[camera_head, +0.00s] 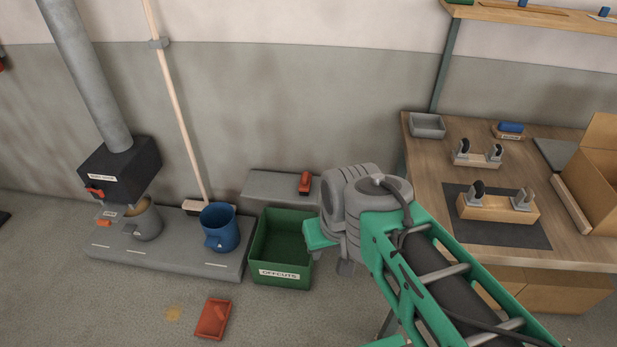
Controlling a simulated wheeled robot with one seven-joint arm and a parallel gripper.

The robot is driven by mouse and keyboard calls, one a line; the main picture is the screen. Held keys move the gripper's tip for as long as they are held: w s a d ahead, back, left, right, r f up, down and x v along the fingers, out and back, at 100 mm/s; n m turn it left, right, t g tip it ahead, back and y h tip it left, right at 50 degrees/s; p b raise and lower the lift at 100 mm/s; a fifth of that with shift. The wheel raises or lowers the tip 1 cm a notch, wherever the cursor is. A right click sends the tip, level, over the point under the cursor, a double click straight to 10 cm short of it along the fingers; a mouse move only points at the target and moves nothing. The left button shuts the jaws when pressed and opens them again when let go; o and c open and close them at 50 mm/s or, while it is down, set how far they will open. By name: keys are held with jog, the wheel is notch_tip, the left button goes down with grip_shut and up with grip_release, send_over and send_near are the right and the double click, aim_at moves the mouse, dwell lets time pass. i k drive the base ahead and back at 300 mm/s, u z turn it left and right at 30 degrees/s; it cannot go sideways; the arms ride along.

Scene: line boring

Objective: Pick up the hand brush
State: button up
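A small red object (305,182), which looks like the hand brush, lies on a low grey ledge (262,184) against the wall. A red dustpan (213,318) lies on the floor at the front. My green and grey arm reaches in from the lower right, its wrist just right of the red object and the ledge. I see no contact with the red object.
A green offcuts bin (283,274) stands below the ledge. Left of it, a grey platform (165,264) bears a blue bucket (220,230), a grey bucket (142,222) and a long-handled broom (178,110). A workbench (428,160) with fixtures and boxes stands at right. Floor at front left is mostly clear.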

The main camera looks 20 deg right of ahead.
aim_at(306, 177)
jog(key=i, duration=1.45)
